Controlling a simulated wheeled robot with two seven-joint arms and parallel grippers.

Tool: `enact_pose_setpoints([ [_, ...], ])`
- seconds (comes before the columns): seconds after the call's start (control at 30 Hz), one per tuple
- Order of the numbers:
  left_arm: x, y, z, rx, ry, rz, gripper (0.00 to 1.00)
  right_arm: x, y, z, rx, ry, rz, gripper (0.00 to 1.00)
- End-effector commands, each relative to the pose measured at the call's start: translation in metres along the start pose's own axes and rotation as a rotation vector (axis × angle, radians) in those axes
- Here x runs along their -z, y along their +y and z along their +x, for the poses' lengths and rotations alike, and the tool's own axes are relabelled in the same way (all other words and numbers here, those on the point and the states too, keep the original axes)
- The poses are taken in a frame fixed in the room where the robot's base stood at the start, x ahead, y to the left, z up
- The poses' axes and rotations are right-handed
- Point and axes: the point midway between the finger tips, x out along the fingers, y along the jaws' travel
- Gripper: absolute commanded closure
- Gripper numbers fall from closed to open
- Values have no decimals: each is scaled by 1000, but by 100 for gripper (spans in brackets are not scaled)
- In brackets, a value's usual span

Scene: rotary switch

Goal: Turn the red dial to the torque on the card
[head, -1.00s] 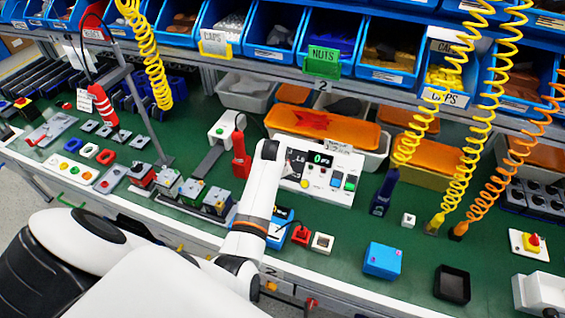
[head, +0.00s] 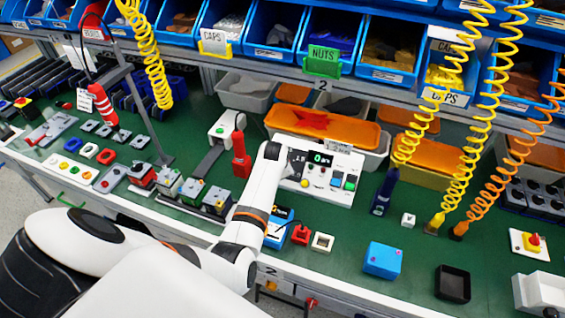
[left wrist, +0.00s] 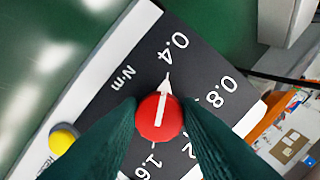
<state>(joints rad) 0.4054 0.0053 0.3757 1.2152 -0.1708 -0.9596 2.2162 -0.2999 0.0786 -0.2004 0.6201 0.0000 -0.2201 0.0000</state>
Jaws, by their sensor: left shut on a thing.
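The red dial (left wrist: 160,122) shows in the left wrist view, with a white arrow on its face. The arrow points up and slightly right, close to the 0.4 mark on the black scale plate (left wrist: 118,84). The scale reads 0.4, 0.8, a partly hidden mark and 1.6, with "N·m" beside it. My left gripper (left wrist: 160,104) is shut on the dial, a dark green finger on each side. In the head view my arm hides the dial. A small dark card with light figures (head: 297,157) stands beside my wrist; I cannot read it surely. My right gripper is out of view.
The white control panel (head: 345,163) with a green display and buttons is just right of my wrist. A yellow button (left wrist: 64,138) is near the scale plate. A red tool (head: 240,160) stands left of my arm; coiled hoses hang at right.

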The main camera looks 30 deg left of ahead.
Motion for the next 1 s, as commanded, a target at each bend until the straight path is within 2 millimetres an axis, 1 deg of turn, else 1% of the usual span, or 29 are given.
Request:
enact_pose_setpoints([
  [0.17,0,0,0,1,-1,14,91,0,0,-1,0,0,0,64],
  [0.37,0,1,0,12,-6,87,91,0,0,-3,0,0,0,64],
  [0.57,1,2,0,36,-14,231,91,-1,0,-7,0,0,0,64],
  [1.0,1,2,0,109,-36,642,91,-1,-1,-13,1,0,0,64],
])
